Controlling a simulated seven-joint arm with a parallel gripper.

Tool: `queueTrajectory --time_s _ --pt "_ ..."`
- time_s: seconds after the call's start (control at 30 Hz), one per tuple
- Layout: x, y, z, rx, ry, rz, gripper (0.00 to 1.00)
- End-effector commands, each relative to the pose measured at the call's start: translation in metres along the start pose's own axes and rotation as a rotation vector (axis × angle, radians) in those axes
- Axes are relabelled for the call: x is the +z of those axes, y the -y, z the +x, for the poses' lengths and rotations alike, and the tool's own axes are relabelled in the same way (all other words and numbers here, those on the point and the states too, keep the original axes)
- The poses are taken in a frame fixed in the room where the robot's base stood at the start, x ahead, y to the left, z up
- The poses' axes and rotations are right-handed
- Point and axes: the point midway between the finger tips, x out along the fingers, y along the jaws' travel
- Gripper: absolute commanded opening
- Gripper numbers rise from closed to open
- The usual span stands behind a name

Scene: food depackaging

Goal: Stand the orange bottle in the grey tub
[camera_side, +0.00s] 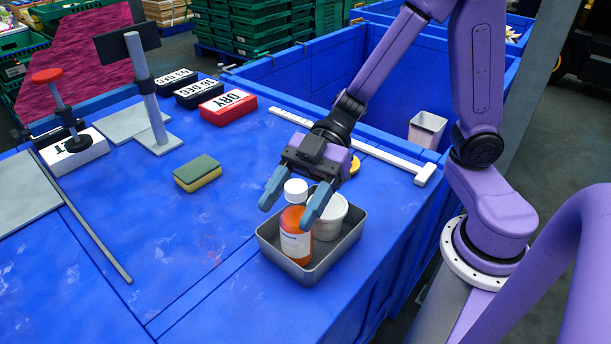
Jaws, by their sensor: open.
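The orange bottle (293,245), with a white cap and a white label, stands upright inside the grey tub (334,261). A white round container (330,219) is also in the tub, just behind and to the right of the bottle. My gripper (288,212) is open above the tub, with its two blue-grey fingers pointing down on either side of the bottle's upper part. The white cap shows between the fingers. I cannot tell whether either finger touches the bottle. The right finger hides part of the white container.
A green and yellow sponge (198,173) lies left of the tub. A red DRY block (228,108) and black date blocks (200,92) sit farther back. A grey post stand (150,105) and a long white bar (350,147) are behind. The blue table's front is clear.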

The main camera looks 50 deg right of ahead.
Motion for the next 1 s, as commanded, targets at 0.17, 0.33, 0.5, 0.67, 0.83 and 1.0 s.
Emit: queueTrajectory --time_s 0.17,0.33,0.5,0.67,0.83,1.0 --pt "0.0 -0.002 -0.03 0.009 -0.001 -0.001 0.65" --pt "0.0 -0.002 -0.065 0.01 -0.002 -0.001 0.65" --pt "0.001 -0.001 -0.095 0.007 0.001 0.001 0.65" --pt "0.001 -0.001 -0.112 0.005 0.0 0.0 0.65" --pt "-0.001 -0.006 -0.115 0.034 0.008 -0.012 0.65" --pt "-0.006 -0.035 -0.103 0.224 0.057 -0.069 0.65"
